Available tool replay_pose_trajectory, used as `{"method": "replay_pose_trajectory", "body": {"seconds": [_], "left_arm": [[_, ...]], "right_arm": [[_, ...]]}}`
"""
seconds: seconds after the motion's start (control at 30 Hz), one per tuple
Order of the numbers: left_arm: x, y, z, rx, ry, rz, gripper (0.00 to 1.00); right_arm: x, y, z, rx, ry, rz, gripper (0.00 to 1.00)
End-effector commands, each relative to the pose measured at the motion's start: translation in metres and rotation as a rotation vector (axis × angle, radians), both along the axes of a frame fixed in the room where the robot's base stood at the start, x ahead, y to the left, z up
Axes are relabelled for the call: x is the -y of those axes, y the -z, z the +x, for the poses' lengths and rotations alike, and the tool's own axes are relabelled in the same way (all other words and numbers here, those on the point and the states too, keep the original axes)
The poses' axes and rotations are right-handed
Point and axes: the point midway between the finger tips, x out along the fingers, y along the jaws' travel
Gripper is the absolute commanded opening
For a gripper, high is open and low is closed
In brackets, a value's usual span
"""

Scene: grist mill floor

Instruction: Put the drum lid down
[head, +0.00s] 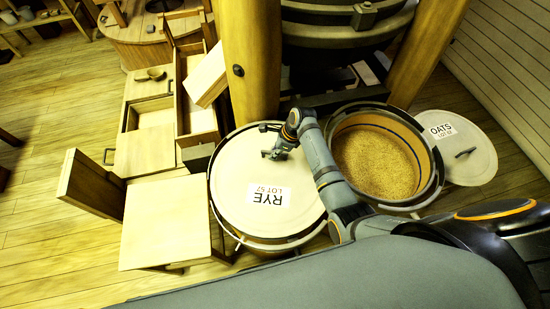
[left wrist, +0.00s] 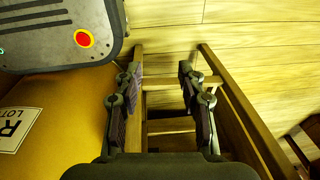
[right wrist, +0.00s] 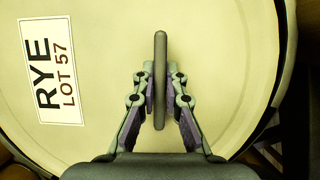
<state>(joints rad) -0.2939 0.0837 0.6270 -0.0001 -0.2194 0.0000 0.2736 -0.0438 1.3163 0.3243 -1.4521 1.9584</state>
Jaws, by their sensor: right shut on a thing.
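The pale round rye lid (head: 240,170), labelled RYE LOT 57, lies over the mouth of the rye drum (head: 290,243). I cannot tell whether it rests fully on the rim. My right gripper (head: 272,142) is shut on the lid's bar handle. In the right wrist view the handle (right wrist: 160,60) stands between the fingers (right wrist: 160,85) and the lid (right wrist: 110,60) fills most of the picture. My left gripper (left wrist: 160,75) is open and empty beside a wooden frame. It is not seen in the head view.
The oats drum (head: 437,165) stands open right of the rye drum, with grain (head: 375,160) inside. Its oats lid (head: 470,135) lies at the far right. A wooden chair (head: 165,225) and a drawer unit (head: 145,150) stand on the left. A thick post (head: 250,60) rises behind the rye drum.

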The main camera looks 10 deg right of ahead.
Motion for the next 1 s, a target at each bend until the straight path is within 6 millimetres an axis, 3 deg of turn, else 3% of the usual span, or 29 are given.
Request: {"method": "replay_pose_trajectory", "body": {"seconds": [0.03, 0.1, 0.47, 0.5, 0.63, 1.0], "left_arm": [[0.001, 0.019, 0.003, 0.004, -0.001, -0.001, 0.4], [0.003, 0.024, 0.003, 0.005, -0.001, -0.004, 0.4], [0.004, 0.02, -0.011, -0.017, -0.003, -0.005, 0.4], [0.004, 0.02, -0.011, -0.017, -0.002, -0.005, 0.4], [0.003, 0.02, -0.011, -0.017, -0.002, -0.005, 0.4], [0.003, 0.02, -0.01, -0.015, -0.002, -0.004, 0.4]], "right_arm": [[-0.001, 0.014, 0.001, 0.003, 0.002, 0.002, 0.0], [-0.001, 0.015, 0.002, 0.005, 0.004, 0.002, 0.0], [-0.001, 0.013, 0.001, 0.003, 0.005, 0.002, 0.0], [-0.001, 0.014, 0.001, 0.002, 0.005, 0.0, 0.14], [-0.001, 0.014, 0.001, 0.002, 0.005, 0.0, 0.32], [0.001, 0.008, 0.001, 0.002, 0.005, 0.0, 0.33]]}}
